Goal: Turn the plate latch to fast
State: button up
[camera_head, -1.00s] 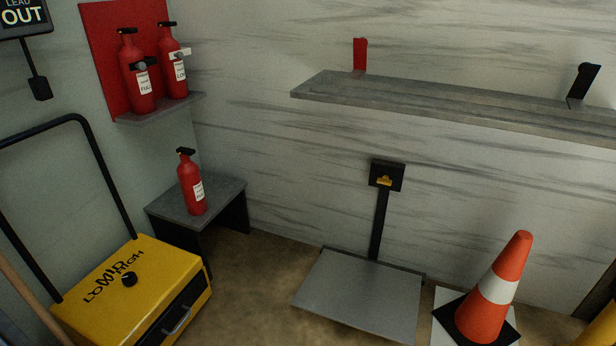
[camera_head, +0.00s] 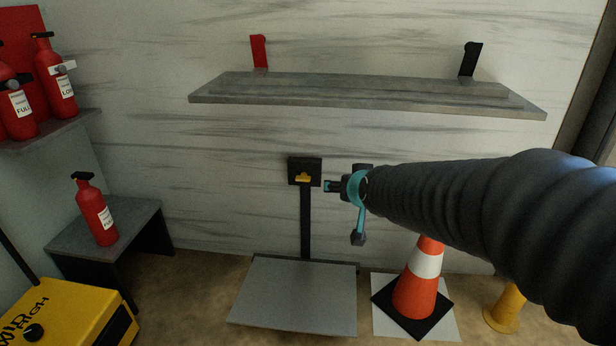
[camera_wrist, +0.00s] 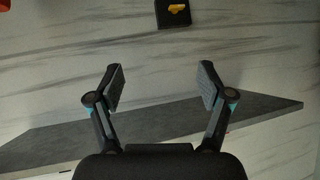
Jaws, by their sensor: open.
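The plate latch is a yellow knob (camera_head: 303,177) on a small black box (camera_head: 293,167) at the top of a black post. The post (camera_head: 306,225) rises at the back of a grey floor plate (camera_head: 295,295). My gripper (camera_head: 340,210) is just right of the box in the head view, with my dark arm reaching in from the right. In the wrist view my gripper (camera_wrist: 160,85) has its two fingers wide apart with nothing between them. The knob (camera_wrist: 176,8) and its box (camera_wrist: 166,20) show at the top edge there, beyond the fingertips. Any marking by the knob is too small to read.
A grey wall shelf (camera_head: 360,95) with a red and a black bracket runs above the post. An orange cone (camera_head: 418,285) stands right of the plate. A red extinguisher (camera_head: 98,212) stands on a low grey table (camera_head: 140,220) at left. A yellow box (camera_head: 65,315) sits front left.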

jog(key=w+a+f+t, duration=0.2)
jog(key=w+a+f, duration=0.15)
jog(key=w, duration=0.35)
jog(key=m+t+h+b, duration=0.2)
jog(key=t+h+b, duration=0.1)
jog(key=t, duration=0.2)
send_near(302, 180)
jog(key=w, duration=0.9)
jog(key=shift+w+d+r, duration=0.1)
jog(key=shift+w+d, duration=0.05)
jog(key=shift+w, duration=0.25)
jog(key=c, duration=1.2)
